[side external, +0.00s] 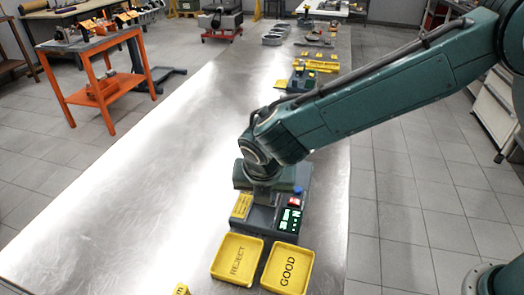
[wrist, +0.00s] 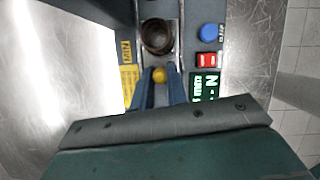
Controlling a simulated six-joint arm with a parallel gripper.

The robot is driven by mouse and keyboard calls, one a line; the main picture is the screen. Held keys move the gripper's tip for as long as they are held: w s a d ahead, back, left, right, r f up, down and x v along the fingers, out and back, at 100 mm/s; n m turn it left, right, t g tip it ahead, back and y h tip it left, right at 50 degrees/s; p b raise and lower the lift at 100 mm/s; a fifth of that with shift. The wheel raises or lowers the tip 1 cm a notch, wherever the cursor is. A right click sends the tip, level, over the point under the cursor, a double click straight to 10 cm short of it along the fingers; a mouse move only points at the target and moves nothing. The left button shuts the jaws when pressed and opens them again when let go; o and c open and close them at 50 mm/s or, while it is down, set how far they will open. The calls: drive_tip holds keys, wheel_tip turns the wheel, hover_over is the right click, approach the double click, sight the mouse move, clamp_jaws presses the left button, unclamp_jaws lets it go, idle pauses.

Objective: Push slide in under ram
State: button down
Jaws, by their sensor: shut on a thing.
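The press device (side external: 262,216) stands on the metal bench, with a display, a red switch and a blue button. A dark, hollow round part (wrist: 157,36) sits in the pale channel just beyond the knob. I cannot make out the ram in either view. In the side view, my wrist covers the top of the device, and the fingers and knob are hidden.
Yellow REJECT (side external: 238,258) and GOOD (side external: 287,268) trays sit at the device's near side. The red switch (wrist: 207,60) and blue button (wrist: 211,33) are right of the channel, and a yellow label plate (wrist: 129,84) is left. The bench (side external: 150,190) is clear on the left.

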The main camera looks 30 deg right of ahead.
drive_tip(key=shift+w+d, duration=1.7)
drive_tip(key=c, duration=1.4)
unclamp_jaws()
drive_tip(key=shift+s+a+r, duration=0.15)
drive_tip(key=shift+r, duration=0.3)
drive_tip(key=v, duration=1.3)
